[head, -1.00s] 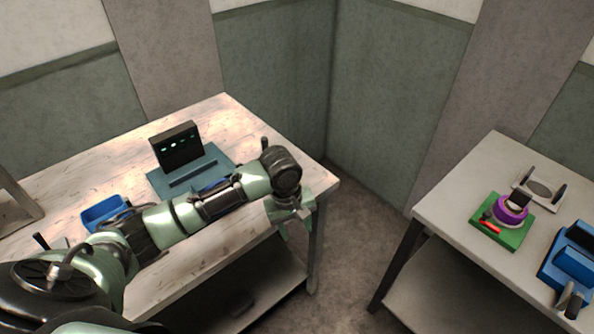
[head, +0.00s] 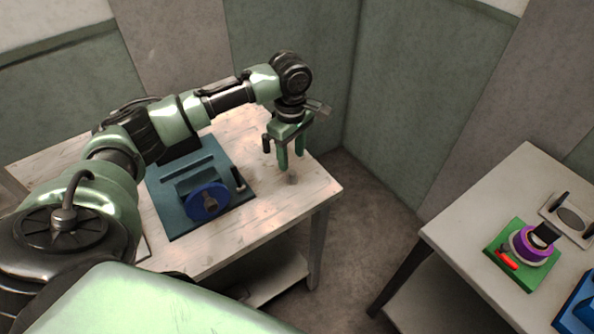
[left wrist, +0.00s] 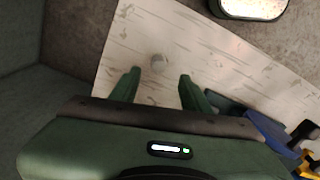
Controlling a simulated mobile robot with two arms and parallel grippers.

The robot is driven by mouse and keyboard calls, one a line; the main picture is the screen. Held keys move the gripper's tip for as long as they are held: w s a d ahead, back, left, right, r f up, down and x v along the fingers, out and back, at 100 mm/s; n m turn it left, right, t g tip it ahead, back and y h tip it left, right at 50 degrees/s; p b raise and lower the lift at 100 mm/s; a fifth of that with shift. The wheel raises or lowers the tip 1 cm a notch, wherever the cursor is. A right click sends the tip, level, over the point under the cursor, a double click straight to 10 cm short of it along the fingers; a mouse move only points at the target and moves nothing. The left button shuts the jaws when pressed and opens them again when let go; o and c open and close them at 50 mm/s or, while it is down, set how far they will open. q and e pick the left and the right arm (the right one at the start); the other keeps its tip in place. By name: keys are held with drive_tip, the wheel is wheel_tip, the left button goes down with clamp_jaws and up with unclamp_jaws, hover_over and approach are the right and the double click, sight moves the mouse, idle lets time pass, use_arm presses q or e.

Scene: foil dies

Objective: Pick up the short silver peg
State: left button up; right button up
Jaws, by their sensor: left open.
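A short silver peg (head: 292,178) stands on the right part of the white wooden table, small and grey in the head view. In the left wrist view it shows as a round grey top (left wrist: 158,61), lying between and a little beyond the fingertips. My left gripper (head: 291,164) points down just above the peg, with its green fingers apart and nothing between them. The fingers also show in the left wrist view (left wrist: 160,76). Whether the fingertips reach down beside the peg, I cannot tell. My right gripper is not in view.
A dark upright peg (head: 266,144) is close left of the left fingers. A blue fixture plate (head: 182,225) with a blue round part (head: 207,203) lies to the left. Another table (head: 455,235) at right holds a green block (head: 503,268) with a purple ring (head: 522,246).

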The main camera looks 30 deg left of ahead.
sight(292, 172)
use_arm(q)
wheel_tip(292, 172, down, 3)
drive_tip(key=shift+s+p, duration=0.15)
drive_tip(key=shift+p, duration=0.5)
drive_tip(key=f, duration=0.3)
drive_tip(key=shift+w, duration=0.3)
clamp_jaws()
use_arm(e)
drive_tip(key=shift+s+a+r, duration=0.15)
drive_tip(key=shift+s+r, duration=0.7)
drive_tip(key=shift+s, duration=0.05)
